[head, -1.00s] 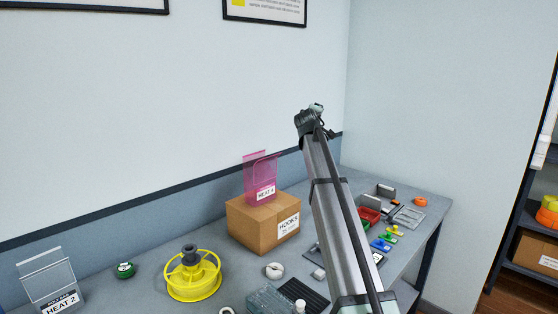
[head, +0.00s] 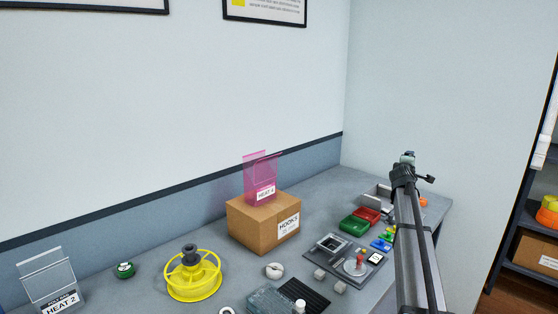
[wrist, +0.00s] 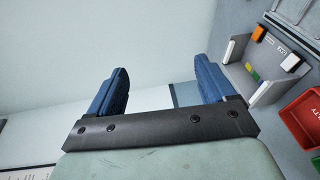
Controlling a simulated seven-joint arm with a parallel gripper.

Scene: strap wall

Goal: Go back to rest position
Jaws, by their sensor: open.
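My gripper (wrist: 160,88) shows in the wrist view as two blue fingers spread wide apart. It is open, with nothing between the fingers, and a pale wall fills the space beyond them. In the head view my arm stands at the right, in front of the bench's right end. The fingers cannot be made out there.
A grey bench (head: 213,226) runs along the wall. On it are a cardboard box (head: 255,226) bearing a pink holder (head: 262,181), a yellow spool (head: 193,278), a green bin (head: 355,226), a red bin (head: 368,215) and a fixture plate (head: 322,262). The air above the bench's left and middle is clear.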

